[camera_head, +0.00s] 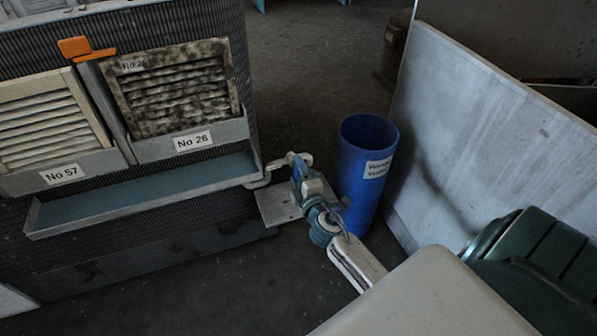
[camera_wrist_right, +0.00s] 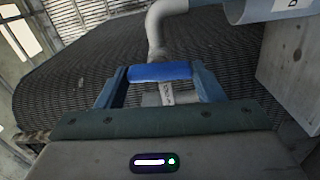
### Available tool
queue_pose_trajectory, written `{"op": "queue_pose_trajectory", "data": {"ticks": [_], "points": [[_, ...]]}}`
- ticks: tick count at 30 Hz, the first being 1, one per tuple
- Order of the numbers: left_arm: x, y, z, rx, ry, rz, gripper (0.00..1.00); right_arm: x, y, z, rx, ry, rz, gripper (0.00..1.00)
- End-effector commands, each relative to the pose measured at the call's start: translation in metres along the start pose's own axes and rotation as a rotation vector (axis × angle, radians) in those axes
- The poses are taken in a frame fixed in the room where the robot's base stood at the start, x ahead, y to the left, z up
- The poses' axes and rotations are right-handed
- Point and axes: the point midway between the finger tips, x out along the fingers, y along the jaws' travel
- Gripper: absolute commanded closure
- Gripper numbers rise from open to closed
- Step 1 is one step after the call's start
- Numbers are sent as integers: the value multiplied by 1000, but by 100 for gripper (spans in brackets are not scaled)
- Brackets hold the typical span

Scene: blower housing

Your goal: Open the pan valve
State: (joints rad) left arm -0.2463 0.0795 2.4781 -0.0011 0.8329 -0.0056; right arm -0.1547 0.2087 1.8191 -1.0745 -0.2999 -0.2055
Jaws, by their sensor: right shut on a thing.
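The pan (camera_head: 140,198) is a long grey-blue trough along the front of the housing. A pale bent pipe (camera_head: 262,182) leaves its right end; it also shows in the wrist view (camera_wrist_right: 156,30). The pan valve's blue handle (camera_wrist_right: 160,72) lies crosswise on the pipe in the wrist view. My right gripper (camera_wrist_right: 160,84) is shut on this handle, with one finger at each end of it. In the head view my right gripper (camera_head: 300,170) is at the pipe's end and hides most of the valve. My left gripper is not in view.
A blue cylindrical bin (camera_head: 362,180) with a white label stands close to the right of my right gripper. A pale panel (camera_head: 490,130) leans behind it. Filters No 57 (camera_head: 45,120) and No 26 (camera_head: 170,90) sit above the pan. An orange clip (camera_head: 85,48) is at the upper left.

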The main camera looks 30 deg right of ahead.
Motion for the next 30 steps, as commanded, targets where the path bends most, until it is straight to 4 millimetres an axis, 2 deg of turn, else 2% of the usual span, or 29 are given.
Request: {"op": "queue_pose_trajectory", "data": {"ticks": [9, 24, 25, 27, 30], "points": [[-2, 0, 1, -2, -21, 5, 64, -1, -1, 0, -97, 1, -2, 61], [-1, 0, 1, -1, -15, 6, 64, -1, -2, 0, -113, 1, -2, 61], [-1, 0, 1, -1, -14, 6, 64, -1, -2, 0, -113, 1, -2, 32], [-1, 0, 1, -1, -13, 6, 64, -1, -2, 0, -113, 1, -2, 19], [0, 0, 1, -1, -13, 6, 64, 0, -2, 0, -113, 1, -2, 16]]}}
